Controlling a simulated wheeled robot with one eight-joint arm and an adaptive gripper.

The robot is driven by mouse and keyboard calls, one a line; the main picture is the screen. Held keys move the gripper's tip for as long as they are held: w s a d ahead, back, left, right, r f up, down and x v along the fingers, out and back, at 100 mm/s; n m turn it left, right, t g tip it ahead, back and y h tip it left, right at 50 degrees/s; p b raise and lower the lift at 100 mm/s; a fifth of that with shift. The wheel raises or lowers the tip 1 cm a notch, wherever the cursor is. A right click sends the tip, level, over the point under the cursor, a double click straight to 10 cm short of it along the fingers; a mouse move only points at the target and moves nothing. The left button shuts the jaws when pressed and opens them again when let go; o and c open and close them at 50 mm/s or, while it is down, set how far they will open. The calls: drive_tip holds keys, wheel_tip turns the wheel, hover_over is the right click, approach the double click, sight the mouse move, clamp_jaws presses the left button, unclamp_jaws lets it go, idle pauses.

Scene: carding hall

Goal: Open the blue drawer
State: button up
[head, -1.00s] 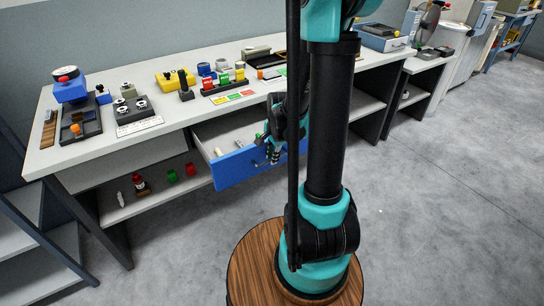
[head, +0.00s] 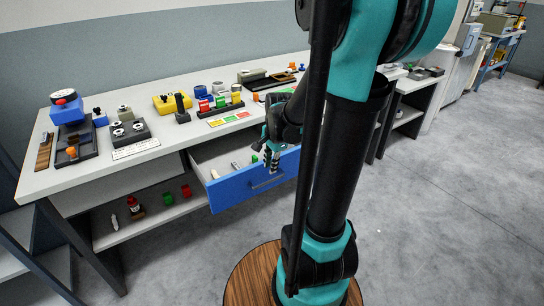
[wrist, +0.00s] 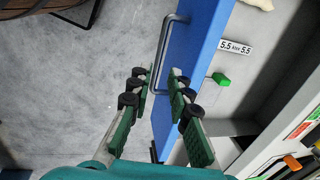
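The blue drawer (head: 236,190) stands pulled out from under the white workbench, and its inside shows. Its metal bar handle (head: 268,182) is on the front face; the handle also shows in the wrist view (wrist: 166,45), beside the drawer's blue front (wrist: 192,60). My gripper (head: 270,165) is at the drawer front, near the handle. In the wrist view my gripper (wrist: 161,84) has its fingers apart, one on each side of the handle's near end. I see no clear contact with the handle.
Inside the drawer lie small items, including a green block (wrist: 221,79) and a label (wrist: 234,47). The workbench top (head: 172,138) carries several devices and coloured blocks. A lower shelf (head: 152,215) holds small objects. The grey floor (head: 440,200) is clear to the right.

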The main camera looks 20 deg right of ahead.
drive_tip(key=shift+s+d+r, duration=0.1)
drive_tip(key=shift+s+r, duration=0.15)
drive_tip(key=shift+r, duration=0.85)
drive_tip(key=shift+s+r, duration=0.2)
drive_tip(key=shift+r, duration=0.85)
drive_tip(key=s+f+n+t, duration=0.1)
drive_tip(key=s+f+n, duration=0.2)
drive_tip(key=s+n, duration=0.2)
drive_tip(key=s+a+f+n+t, duration=0.1)
drive_tip(key=s+f+n, duration=0.3)
drive_tip(key=n, duration=0.5)
drive_tip(key=shift+s+h, duration=0.3)
drive_tip(key=shift+s, duration=0.65)
